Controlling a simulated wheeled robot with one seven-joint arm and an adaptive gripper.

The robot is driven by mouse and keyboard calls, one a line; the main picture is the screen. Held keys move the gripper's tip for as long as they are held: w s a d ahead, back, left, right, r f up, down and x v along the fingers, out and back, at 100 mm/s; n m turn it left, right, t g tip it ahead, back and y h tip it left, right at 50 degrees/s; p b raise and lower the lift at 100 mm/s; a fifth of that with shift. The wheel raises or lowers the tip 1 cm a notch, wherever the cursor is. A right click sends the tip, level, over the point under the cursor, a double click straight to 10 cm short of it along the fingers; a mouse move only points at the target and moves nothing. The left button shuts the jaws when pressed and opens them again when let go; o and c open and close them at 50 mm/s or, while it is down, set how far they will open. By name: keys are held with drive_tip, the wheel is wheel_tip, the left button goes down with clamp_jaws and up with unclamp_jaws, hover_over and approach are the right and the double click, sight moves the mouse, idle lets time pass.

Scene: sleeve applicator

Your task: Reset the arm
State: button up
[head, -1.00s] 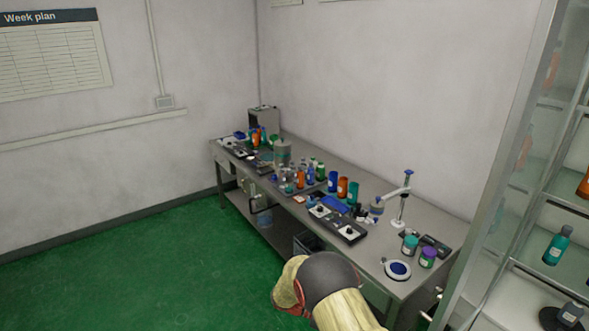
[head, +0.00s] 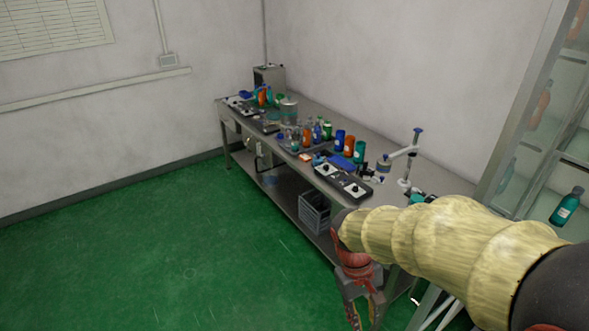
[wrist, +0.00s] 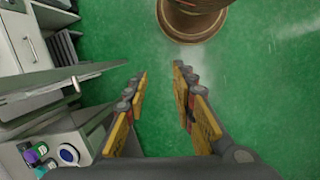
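My gripper (head: 365,308) hangs below my yellow-sleeved arm at the bottom of the head view, pointing down in front of the workbench. In the wrist view my gripper (wrist: 160,82) has its two yellow-and-grey fingers apart, with only green floor between the tips. It holds nothing. The workbench (head: 408,178) runs along the wall, and my arm hides its near right end in the head view.
Several bottles, including an orange one (head: 307,135), and a control box (head: 343,181) stand on the bench. A grey crate (head: 314,212) sits on its lower shelf. A glass cabinet with a teal bottle (head: 566,207) stands at the right. The green floor (head: 150,250) at left is clear.

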drive_tip(key=s+d+r+m+t+y+b, duration=0.2)
drive_tip(key=s+r+m+t+b, duration=0.2)
drive_tip(key=s+r+t, duration=0.3)
wheel_tip(320, 180, up, 4)
drive_tip(key=shift+s+d+f+t+b, duration=0.15)
drive_tip(key=shift+s+d+t+b, duration=0.15)
drive_tip(key=shift+s+b, duration=0.35)
drive_tip(key=shift+s, duration=0.2)
